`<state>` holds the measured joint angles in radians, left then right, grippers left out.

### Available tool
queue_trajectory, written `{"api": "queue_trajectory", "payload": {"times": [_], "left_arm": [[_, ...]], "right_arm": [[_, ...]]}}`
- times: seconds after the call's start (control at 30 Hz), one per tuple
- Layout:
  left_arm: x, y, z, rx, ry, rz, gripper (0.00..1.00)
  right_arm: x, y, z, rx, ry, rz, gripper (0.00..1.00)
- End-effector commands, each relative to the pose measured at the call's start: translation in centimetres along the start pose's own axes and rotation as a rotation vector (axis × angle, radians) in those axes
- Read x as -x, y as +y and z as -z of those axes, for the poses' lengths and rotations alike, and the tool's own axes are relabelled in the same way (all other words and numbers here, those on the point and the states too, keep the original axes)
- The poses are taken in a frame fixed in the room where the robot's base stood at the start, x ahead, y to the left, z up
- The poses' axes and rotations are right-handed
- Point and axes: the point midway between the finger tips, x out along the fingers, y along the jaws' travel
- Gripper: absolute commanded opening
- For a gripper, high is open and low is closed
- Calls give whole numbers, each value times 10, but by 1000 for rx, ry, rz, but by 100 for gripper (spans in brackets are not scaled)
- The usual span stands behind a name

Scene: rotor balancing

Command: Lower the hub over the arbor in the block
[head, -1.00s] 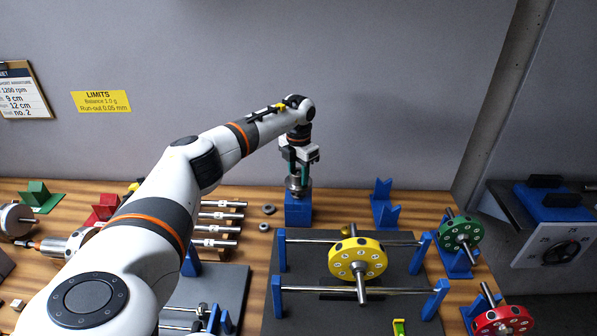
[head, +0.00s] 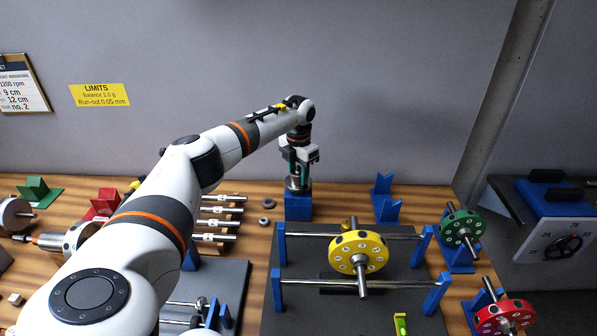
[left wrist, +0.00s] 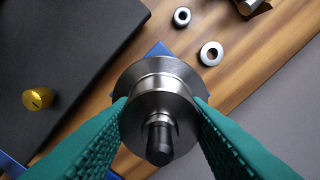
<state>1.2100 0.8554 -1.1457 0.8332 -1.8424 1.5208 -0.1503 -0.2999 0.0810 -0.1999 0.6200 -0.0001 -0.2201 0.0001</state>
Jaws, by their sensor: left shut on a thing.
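My left gripper (head: 299,172) is shut on the steel hub (head: 298,184), directly above the blue block (head: 298,207). The hub's underside is at or very near the block's top; I cannot tell whether they touch. In the left wrist view, the teal fingers grip the round, stepped hub (left wrist: 157,82) from both sides. A steel shaft with a dark tip, seemingly the arbor (left wrist: 160,138), stands up through the hub's middle. A corner of the blue block (left wrist: 158,49) shows behind the hub. My right gripper is not in view.
A stand with two rails (head: 300,234) carries a yellow rotor (head: 358,252) right of the block. Two loose rings (head: 268,204) lie left of the block. An empty blue V-stand (head: 386,198) is to its right. Green (head: 462,228) and red (head: 504,316) rotors stand farther right.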

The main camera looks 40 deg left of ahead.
Motion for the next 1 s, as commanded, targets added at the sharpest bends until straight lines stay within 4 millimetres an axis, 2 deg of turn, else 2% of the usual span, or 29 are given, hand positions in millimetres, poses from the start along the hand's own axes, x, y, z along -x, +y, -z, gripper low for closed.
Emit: {"api": "queue_trajectory", "payload": {"times": [0.63, 0.67, 0.77, 0.8, 1.0], "left_arm": [[-6, 0, 1, 0, 4, 0, 13], [-6, 0, 1, 0, 4, 0, 45], [-7, 0, 1, 0, 3, 0, 62], [-7, 0, 1, 0, 3, 0, 66], [-10, 0, -1, 0, -2, 0, 64]], "right_arm": [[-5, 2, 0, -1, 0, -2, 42], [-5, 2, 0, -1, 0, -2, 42], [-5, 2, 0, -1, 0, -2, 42], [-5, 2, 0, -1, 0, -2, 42], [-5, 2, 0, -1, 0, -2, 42]]}}
